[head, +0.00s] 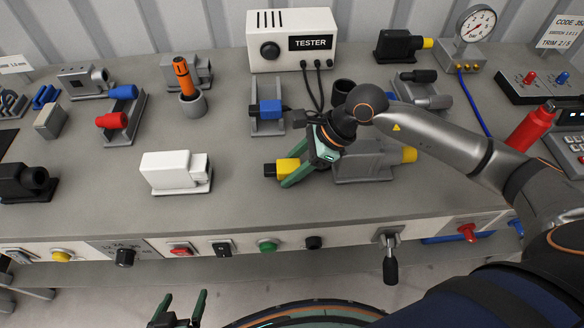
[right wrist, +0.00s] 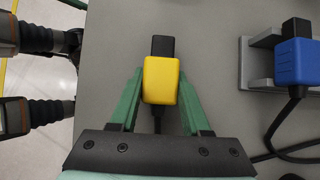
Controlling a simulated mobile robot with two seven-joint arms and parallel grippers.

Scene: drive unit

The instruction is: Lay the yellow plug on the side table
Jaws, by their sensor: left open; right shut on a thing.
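The yellow plug (head: 287,165) is a yellow block with a black tip pointing left in the head view. In the right wrist view the yellow plug (right wrist: 160,80) sits between the green fingers, with its black cable running back toward the palm. My right gripper (head: 297,172) is shut on it, over or on the grey bench top; I cannot tell whether the plug touches the bench. My left gripper (head: 181,308) is open and empty, low in front of the bench. I cannot pick out a side table in these frames.
A blue plug (head: 268,108) sits in a grey holder behind, also in the right wrist view (right wrist: 299,60). A white block (head: 174,170) stands to the left, and a grey housing (head: 362,165) close to the right. The tester (head: 293,40) stands at the back. Switches line the front edge.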

